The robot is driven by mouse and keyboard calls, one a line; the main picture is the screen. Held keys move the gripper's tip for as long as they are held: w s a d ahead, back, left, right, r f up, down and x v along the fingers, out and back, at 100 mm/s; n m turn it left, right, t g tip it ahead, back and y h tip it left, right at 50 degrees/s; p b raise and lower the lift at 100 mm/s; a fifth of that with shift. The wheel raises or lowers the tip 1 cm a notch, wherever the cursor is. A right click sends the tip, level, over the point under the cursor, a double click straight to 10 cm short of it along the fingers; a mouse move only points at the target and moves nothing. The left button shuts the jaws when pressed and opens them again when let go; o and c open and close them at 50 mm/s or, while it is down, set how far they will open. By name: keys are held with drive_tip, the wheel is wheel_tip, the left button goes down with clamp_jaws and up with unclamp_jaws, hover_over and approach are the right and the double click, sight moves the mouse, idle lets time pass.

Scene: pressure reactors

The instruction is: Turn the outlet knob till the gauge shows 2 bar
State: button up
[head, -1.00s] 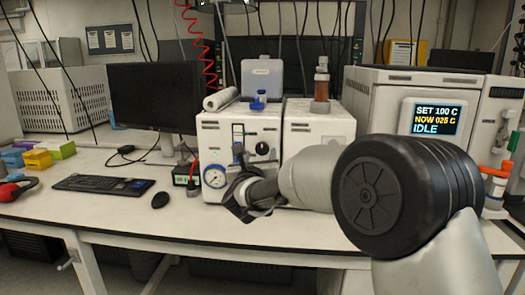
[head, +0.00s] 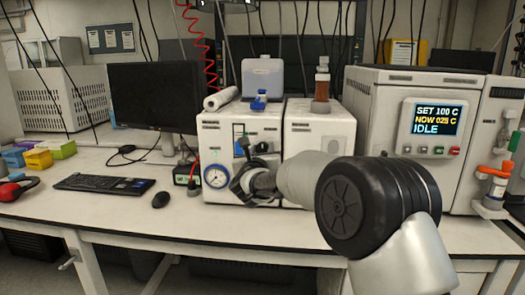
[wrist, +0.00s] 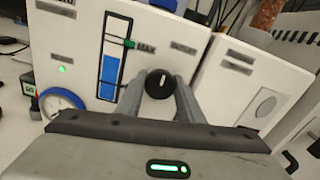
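The black outlet knob (wrist: 160,83), with a pale mark pointing roughly up, is on the front of the white unit (head: 218,136). In the wrist view my gripper (wrist: 161,80) has one finger on each side of the knob, with narrow gaps; I see no clear contact. In the head view my gripper (head: 246,170) is against the unit's front and hides part of it. The round blue-rimmed gauge (head: 216,176) is at the unit's lower left and also shows in the wrist view (wrist: 62,105). Its needle is too small to read.
A blue level column (wrist: 110,70) with a green marker by MAX is left of the knob. A second white unit (head: 311,136) stands to the right. A monitor (head: 155,97), keyboard (head: 103,183) and mouse (head: 160,200) are left. The front bench (head: 200,222) is clear.

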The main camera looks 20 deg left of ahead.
drive_tip(key=shift+n, duration=0.4)
drive_tip(key=shift+f+n+b, duration=0.1)
drive_tip(key=shift+n+b, duration=0.45)
drive_tip(key=shift+n, duration=0.35)
drive_tip(key=n, duration=0.4)
drive_tip(key=shift+n, duration=0.3)
drive_tip(key=n, duration=0.3)
drive_tip(key=shift+n, duration=0.3)
drive_tip(key=n+p, duration=0.1)
drive_tip(key=n, duration=0.3)
drive_tip(key=shift+n+p, duration=0.3)
drive_tip(key=shift+p, duration=0.05)
drive_tip(key=n+p, duration=0.3)
drive_tip(key=n, duration=0.4)
drive_tip(key=n+p, duration=0.2)
drive_tip(key=n, duration=0.1)
drive_tip(key=shift+n, duration=0.4)
drive_tip(key=shift+n+p, duration=0.7)
drive_tip(key=shift+n, duration=0.9)
